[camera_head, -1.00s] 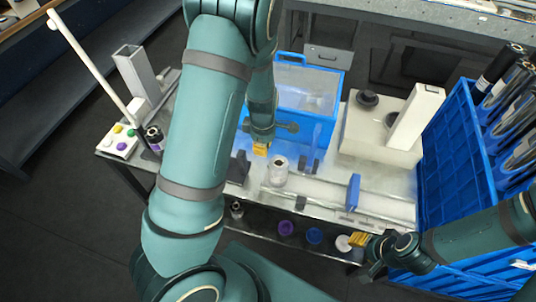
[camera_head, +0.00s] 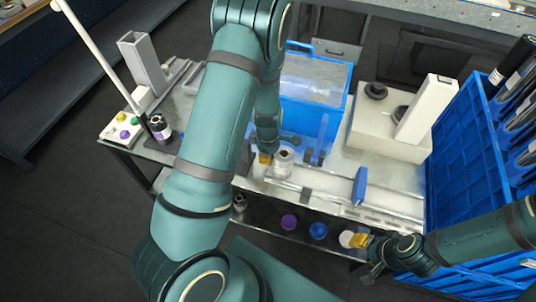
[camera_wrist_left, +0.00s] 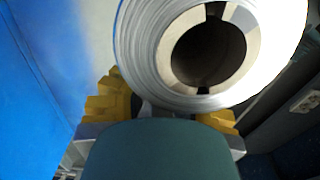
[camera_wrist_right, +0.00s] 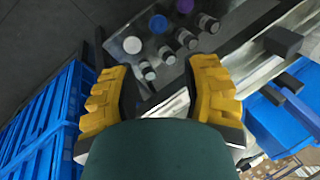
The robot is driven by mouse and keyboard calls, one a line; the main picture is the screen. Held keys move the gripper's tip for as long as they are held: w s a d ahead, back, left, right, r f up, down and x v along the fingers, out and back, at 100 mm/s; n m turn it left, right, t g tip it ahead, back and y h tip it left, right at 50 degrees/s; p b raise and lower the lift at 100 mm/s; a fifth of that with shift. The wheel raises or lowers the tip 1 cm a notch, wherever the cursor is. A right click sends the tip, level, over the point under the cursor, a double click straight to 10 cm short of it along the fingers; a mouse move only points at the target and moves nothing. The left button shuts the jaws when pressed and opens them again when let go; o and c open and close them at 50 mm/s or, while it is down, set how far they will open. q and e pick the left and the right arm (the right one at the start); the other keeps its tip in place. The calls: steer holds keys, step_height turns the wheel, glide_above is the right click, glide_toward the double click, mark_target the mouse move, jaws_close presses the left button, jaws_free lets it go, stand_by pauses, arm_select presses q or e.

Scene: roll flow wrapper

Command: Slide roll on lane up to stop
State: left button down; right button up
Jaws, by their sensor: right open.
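The roll (camera_head: 284,163) is pale, with a grey hollow core, and stands upright at the left part of the lane (camera_head: 335,201). In the left wrist view the roll (camera_wrist_left: 150,50) fills the top, its core opening facing the camera. My left gripper (camera_head: 265,158) is open right beside the roll, on its left in the head view. Its yellow fingers (camera_wrist_left: 165,112) are spread and partly hidden by the roll; I cannot tell whether they touch it. An upright blue plate (camera_head: 360,186), possibly the stop, stands farther right along the lane. My right gripper (camera_head: 357,240) is open and empty near the table's front edge.
A blue bin (camera_head: 318,119) stands behind the roll, with small dark blocks between. A white machine (camera_head: 390,132) is at the back right, beside a tall blue crate (camera_head: 460,145). Purple (camera_head: 289,222), blue (camera_head: 318,231) and white (camera_head: 346,238) round pieces sit below the front edge.

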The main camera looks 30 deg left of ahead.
arm_select(q)
steer(key=w+d+p, duration=0.1)
steer(key=d, duration=0.4)
steer(key=w+d+p, duration=0.1)
steer(key=d+p, duration=0.1)
steer(key=d, duration=0.3)
steer(key=w+d+p, duration=0.1)
steer(key=w+d, duration=0.1)
steer(key=d, duration=0.4)
steer(key=shift+r+p, duration=0.1)
steer(key=shift+p, duration=0.2)
steer(key=shift+d, duration=0.4)
arm_select(e)
steer(key=shift+t, duration=0.3)
steer(key=r, duration=0.1)
steer(key=w+r, duration=0.1)
steer(key=r, duration=0.2)
steer(key=shift+w+d+r, duration=0.15)
steer(key=shift+w+r, duration=0.15)
steer(key=shift+r, duration=0.1)
